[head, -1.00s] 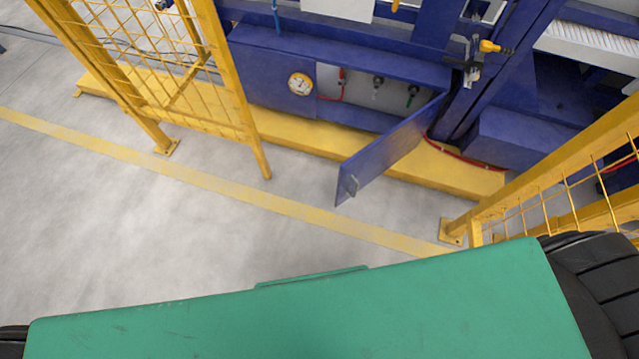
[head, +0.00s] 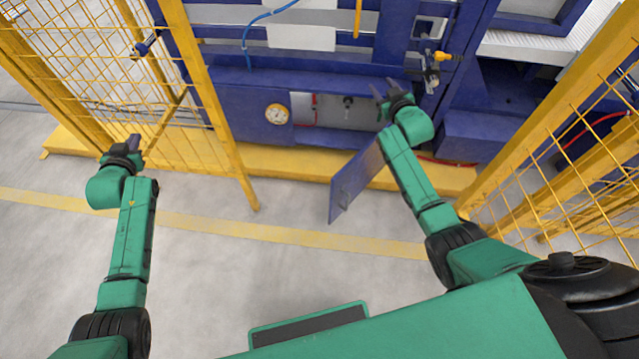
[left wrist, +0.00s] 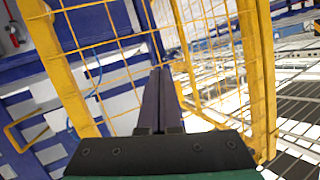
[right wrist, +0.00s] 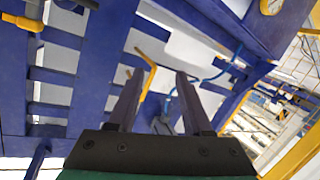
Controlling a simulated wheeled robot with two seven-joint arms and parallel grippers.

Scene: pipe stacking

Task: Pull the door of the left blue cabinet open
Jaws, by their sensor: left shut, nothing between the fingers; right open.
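The blue cabinet (head: 235,110) stands low at the back in the head view, with a round gauge (head: 277,114) on its front. Its door (head: 350,186) hangs open, swung out toward me, with a small handle near its free edge. The compartment behind shows a pale panel and valves. My right gripper (head: 388,92) is open and empty, above the door's hinge side and in front of the blue frame. Its fingers (right wrist: 155,98) frame only background in the right wrist view. My left gripper (head: 134,143) is shut and empty beside the left fence; its fingers (left wrist: 160,95) touch in the left wrist view.
A yellow mesh fence (head: 205,110) stands left of the cabinet, and another fence (head: 570,140) stands at the right. A yellow base beam (head: 270,184) runs under the cabinet. The grey floor (head: 220,265) between my arms is clear.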

